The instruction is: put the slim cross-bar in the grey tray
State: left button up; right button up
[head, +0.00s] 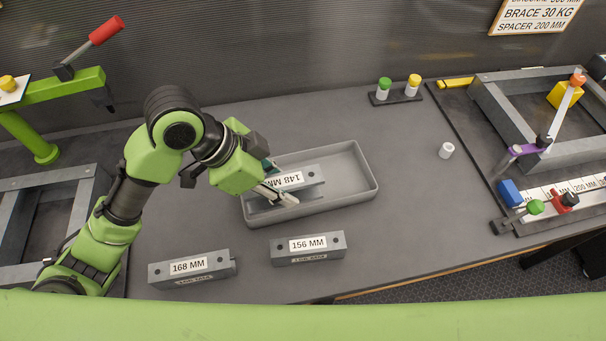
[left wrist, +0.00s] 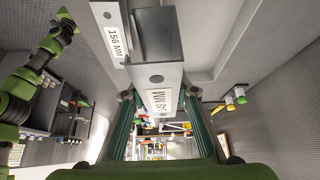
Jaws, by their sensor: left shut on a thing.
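Three grey bars with white labels show. My left gripper (head: 277,186) is shut on the bar marked 148 MM (head: 313,174), which is in or just over the grey tray (head: 361,168). In the left wrist view the held bar (left wrist: 154,48) sits between my two fingers. I cannot tell whether it touches the tray floor. The 156 MM bar (head: 328,250) and the 168 MM bar (head: 222,264) lie on the bench in front of the tray. A green and black arm, apparently my right one, shows at the left of the wrist view; its gripper is too small to read.
A small white cylinder (head: 446,150) stands right of the tray. A dark holder (head: 397,97) with green- and yellow-capped pieces is at the back. A frame fixture with clamps (head: 494,110) fills the right. A green clamp stand (head: 60,88) is at left. Bench between tray and right fixture is mostly clear.

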pick_arm(q)
jog(key=w+f, duration=0.2)
jog(key=w, duration=0.2)
jog(key=w+f+p, duration=0.1)
jog(key=w+f, duration=0.2)
jog(key=w+f+p, duration=0.1)
jog(key=w+f, duration=0.2)
jog(key=w, duration=0.1)
jog(key=shift+w+d+f, duration=0.1)
jog(key=shift+w+d, duration=0.25)
jog(key=shift+w+f+p, duration=0.3)
jog(key=shift+w+f, duration=0.05)
jog(key=shift+f, duration=0.1)
notch_tip(320, 180, down, 2)
jog(key=shift+f+p, duration=0.2)
jog(key=shift+p, duration=0.5)
jog(key=shift+f, duration=0.35)
jog(key=shift+f, duration=0.15)
jog(key=o, duration=0.9)
jog(key=shift+c, duration=0.2)
